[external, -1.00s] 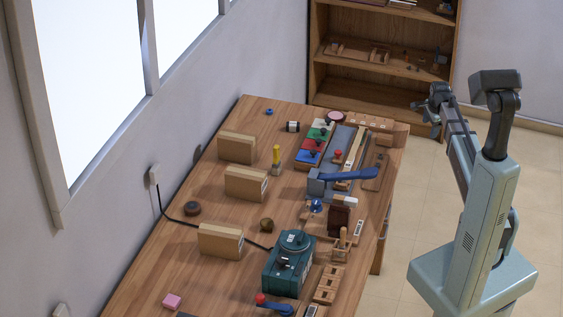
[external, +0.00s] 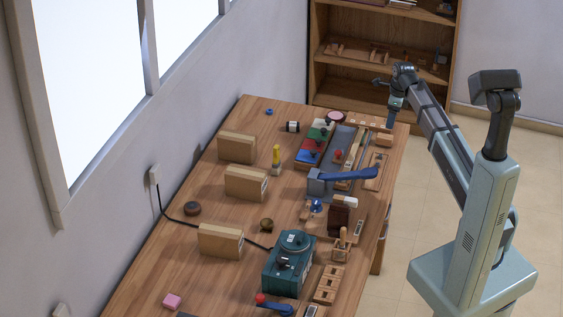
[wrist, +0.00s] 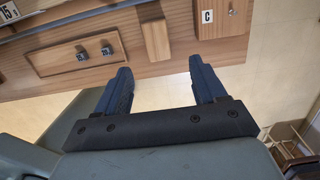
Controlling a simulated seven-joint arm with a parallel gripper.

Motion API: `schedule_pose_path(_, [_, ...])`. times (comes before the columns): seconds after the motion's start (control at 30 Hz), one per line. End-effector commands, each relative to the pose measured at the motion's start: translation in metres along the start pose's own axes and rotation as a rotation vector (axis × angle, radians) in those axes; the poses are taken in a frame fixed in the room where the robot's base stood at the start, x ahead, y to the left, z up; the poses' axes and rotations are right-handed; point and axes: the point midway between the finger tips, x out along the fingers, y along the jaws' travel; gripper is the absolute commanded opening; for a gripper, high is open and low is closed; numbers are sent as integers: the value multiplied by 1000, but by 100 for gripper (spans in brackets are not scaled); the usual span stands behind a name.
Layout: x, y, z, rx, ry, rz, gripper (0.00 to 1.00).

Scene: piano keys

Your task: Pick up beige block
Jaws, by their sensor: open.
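A plain beige wooden block (wrist: 156,39) shows in the wrist view near the table's front edge, ahead of the gap between my fingers. A pale block, possibly the same one, shows in the external view (external: 384,140) at the far right end of the table. My gripper (wrist: 161,65) is open, with two dark blue fingers apart and nothing between them. In the external view my gripper (external: 390,124) points down over the table's far right corner, close to the pale block. The exact height above the table is unclear.
A wooden block marked C (wrist: 207,16) lies right of the beige block. Two small dark cubes (wrist: 94,52) sit on a wooden board to the left. A blue-handled lever device (external: 340,176) and a teal machine (external: 289,263) stand nearer along the table. Floor lies beyond the front edge.

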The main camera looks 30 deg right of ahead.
Motion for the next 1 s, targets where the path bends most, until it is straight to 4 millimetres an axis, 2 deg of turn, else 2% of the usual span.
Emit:
schedule_pose_path(0.1, [18,1,0,-1,1,1,70])
schedule_pose_path(0.23, [33,0,0,-1,1,0,70])
schedule_pose_path(0.67, [52,1,2,-1,0,-1,70])
schedule_pose_path(1.0, [90,3,8,-1,0,-2,70])
